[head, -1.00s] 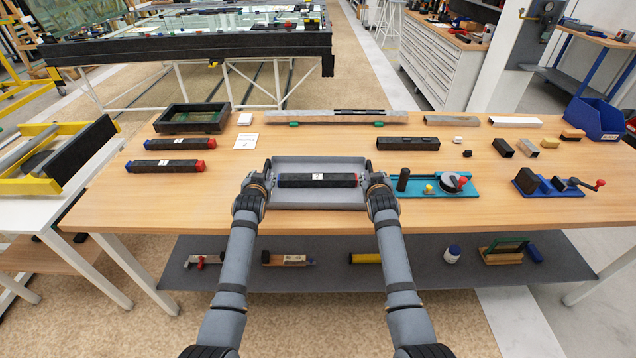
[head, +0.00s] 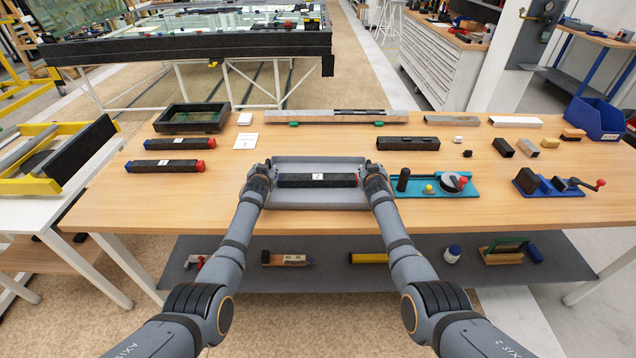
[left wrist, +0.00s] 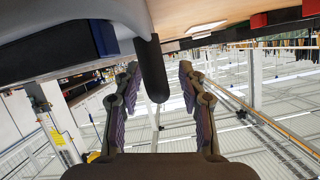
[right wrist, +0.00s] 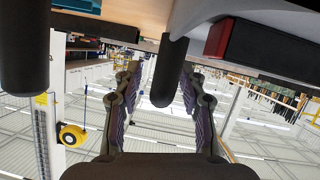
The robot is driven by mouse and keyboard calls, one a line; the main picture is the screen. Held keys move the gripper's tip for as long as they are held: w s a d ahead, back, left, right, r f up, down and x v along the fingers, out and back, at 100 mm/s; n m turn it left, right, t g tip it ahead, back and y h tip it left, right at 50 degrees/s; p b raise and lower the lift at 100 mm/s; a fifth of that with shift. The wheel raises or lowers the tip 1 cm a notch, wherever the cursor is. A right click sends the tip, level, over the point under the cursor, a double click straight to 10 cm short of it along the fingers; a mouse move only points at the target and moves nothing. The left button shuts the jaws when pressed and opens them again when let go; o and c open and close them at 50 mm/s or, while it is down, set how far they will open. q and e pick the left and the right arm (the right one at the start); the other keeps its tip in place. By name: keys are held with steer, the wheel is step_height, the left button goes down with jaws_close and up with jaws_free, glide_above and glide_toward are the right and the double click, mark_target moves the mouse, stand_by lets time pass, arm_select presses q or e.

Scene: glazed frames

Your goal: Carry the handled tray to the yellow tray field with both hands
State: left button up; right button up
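The grey handled tray (head: 318,200) lies on the wooden bench with a black bar (head: 290,181) with a blue end, a red end and a white label in it. My left gripper (head: 262,168) is at the tray's left end and my right gripper (head: 373,168) at its right end. In the left wrist view a dark handle (left wrist: 151,70) hangs between the open fingers (left wrist: 160,85). In the right wrist view another dark handle (right wrist: 170,70) shows between open fingers (right wrist: 160,85). Contact with the handles cannot be told. I cannot make out a yellow tray field.
A teal crank fixture (head: 435,185) stands close right of the tray. Two black bars (head: 165,166) (head: 180,144) and a dark frame (head: 192,118) lie left. A long metal rail (head: 330,116) lies behind. Bare bench wood (head: 160,210) is at front left.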

arm_select(q)
jaws_close()
arm_select(e)
jaws_close()
arm_select(q)
steer(key=shift+w+r, duration=0.1)
steer(key=shift+r, duration=0.1)
arm_select(e)
steer(key=shift+r, duration=0.15)
